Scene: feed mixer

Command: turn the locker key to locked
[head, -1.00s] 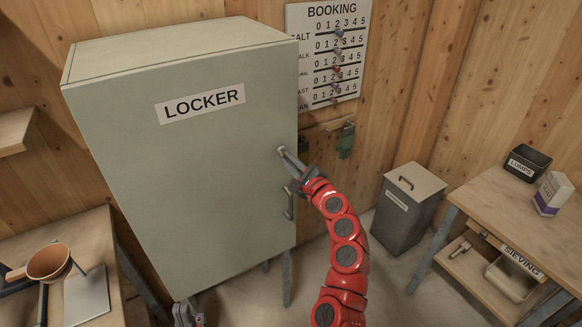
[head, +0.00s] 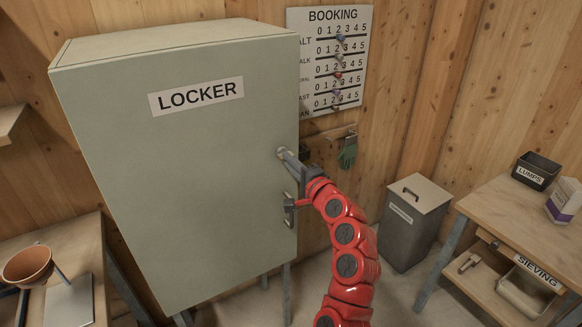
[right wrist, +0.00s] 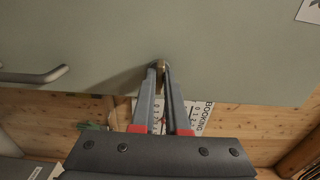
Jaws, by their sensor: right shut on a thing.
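The pale green locker (head: 190,190) stands closed, with a LOCKER label (head: 197,96) on its door. My right gripper (head: 284,156) reaches to the right side of the door, above the door handle (head: 289,210). In the right wrist view my right gripper (right wrist: 163,72) has its fingers together at the tips on the small locker key (right wrist: 161,65), at the door face. The fingers hide most of the key, so I cannot tell its turn angle. The handle also shows in the right wrist view (right wrist: 32,76). My left gripper is not in view.
A BOOKING board (head: 335,60) and a green glove (head: 348,153) hang on the wall right of the locker. A grey lidded bin (head: 408,225) stands on the floor. A bench (head: 490,205) with a LUMPS box (head: 536,170) is at right. A left table (head: 85,250) holds a brown bowl (head: 27,265).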

